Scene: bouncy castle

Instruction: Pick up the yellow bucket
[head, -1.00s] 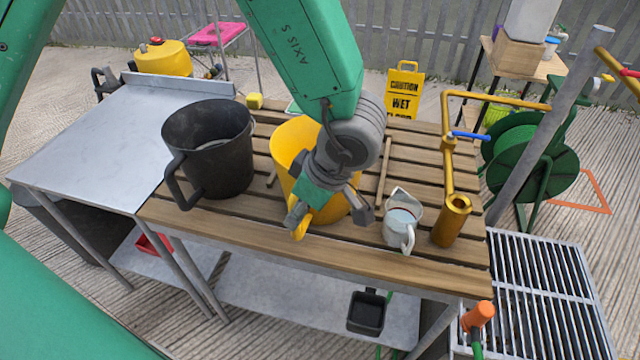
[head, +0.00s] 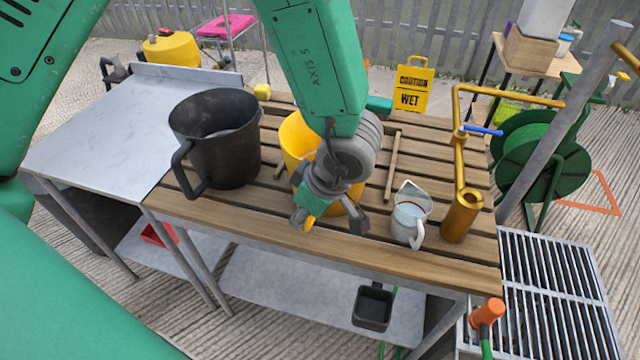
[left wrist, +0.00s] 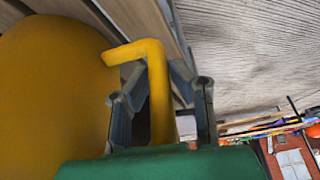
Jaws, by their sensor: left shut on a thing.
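The yellow bucket (head: 296,137) stands on the slatted wooden table, partly hidden behind my left arm and gripper. My left gripper (head: 327,222) is at the bucket's front side, shut on its handle. In the left wrist view the bucket's rounded wall (left wrist: 50,90) fills the left side, and its angular handle (left wrist: 156,85) passes between the two fingers of my left gripper (left wrist: 160,100). The bucket's base is mostly hidden, so I cannot tell whether it touches the slats. My right gripper is not in view.
A black jug (head: 215,140) stands left of the bucket. A wooden stick (head: 392,165) lies on the slats (head: 250,215). A metal side table (head: 120,125) adjoins on the left.

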